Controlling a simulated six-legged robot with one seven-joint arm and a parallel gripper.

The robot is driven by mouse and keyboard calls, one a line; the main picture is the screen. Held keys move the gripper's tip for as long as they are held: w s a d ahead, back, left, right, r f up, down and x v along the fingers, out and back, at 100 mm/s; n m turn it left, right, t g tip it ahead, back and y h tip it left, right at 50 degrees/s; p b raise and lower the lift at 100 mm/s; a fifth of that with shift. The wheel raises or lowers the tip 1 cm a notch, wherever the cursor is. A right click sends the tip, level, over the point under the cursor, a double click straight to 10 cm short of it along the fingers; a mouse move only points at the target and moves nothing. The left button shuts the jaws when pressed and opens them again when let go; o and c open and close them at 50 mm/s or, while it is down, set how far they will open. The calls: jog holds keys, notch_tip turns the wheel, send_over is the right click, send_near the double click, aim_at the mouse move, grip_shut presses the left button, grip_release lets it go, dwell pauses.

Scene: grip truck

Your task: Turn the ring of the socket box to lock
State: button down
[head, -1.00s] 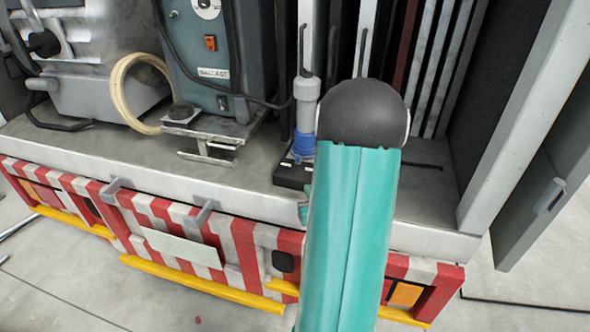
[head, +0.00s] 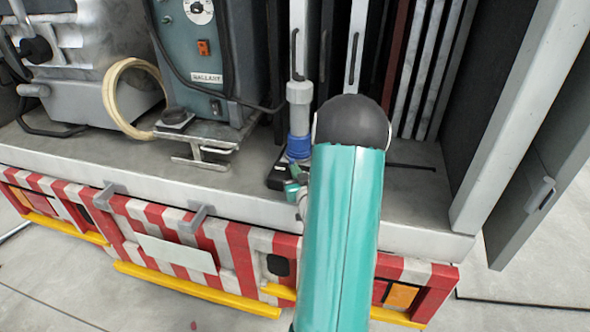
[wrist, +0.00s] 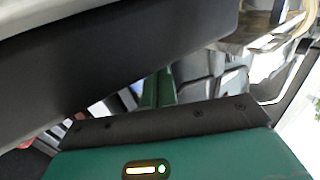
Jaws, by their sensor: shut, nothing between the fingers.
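The socket box (head: 276,181) is a low black box on the truck deck, left of my arm. A blue ring (head: 299,147) sits on it, with a grey plug (head: 299,98) standing upright above. My gripper (head: 292,188) shows only in part, as a small teal piece beside the box; my arm hides the rest. In the wrist view, the green fingers of my gripper (wrist: 158,88) are together with nothing between them. A small blue patch shows just left of them there. I cannot tell whether the fingers touch the box or ring, nor how the ring is turned.
A blue-grey ballast unit (head: 205,60) with a cable stands left of the socket box, with a metal bracket (head: 205,150) in front. A coiled cream hose (head: 112,110) lies further left. Upright panels (head: 425,70) stand behind my arm. The deck's front edge (head: 150,185) is above a red-white striped bumper (head: 240,250).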

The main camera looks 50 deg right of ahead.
aim_at(282, 173)
jog(key=shift+w+d, duration=0.4)
jog(key=shift+w, duration=0.15)
jog(key=shift+w+a, duration=0.35)
jog(key=shift+w, duration=0.35)
jog(key=shift+w+a, duration=0.3)
jog(key=shift+w, duration=0.4)
jog(key=shift+w+a, duration=0.1)
jog(key=shift+w, duration=0.45)
